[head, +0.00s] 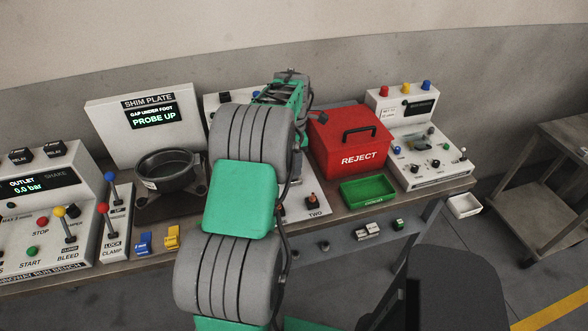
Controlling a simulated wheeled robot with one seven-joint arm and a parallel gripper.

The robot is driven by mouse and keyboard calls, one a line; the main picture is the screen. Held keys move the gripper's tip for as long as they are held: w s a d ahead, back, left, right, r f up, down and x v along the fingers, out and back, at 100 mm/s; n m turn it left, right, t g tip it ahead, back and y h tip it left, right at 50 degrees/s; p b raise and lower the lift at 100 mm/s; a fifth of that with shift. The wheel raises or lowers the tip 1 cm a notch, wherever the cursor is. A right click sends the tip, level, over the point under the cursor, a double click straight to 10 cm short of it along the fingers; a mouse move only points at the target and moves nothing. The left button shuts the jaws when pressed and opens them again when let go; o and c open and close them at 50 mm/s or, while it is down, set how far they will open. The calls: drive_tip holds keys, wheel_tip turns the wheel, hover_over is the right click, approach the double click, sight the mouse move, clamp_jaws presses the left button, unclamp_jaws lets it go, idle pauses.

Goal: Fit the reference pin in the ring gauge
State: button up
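My arm fills the middle of the head view and reaches over the bench. I cannot clearly make out the reference pin or the ring gauge. A small dark fixture with an orange top (313,202) stands on a light plate labelled TWO (318,214), just right of the arm. I cannot tell whether it is either of them. Part of that plate is hidden by the arm.
A red REJECT box (347,146) and a green tray (368,192) stand right of the arm, beside a white control panel (431,168). A black round pan (170,169) and a SHIM PLATE display (150,105) stand left. A grey cart (548,190) is far right.

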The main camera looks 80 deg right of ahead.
drive_tip(key=shift+r, duration=2)
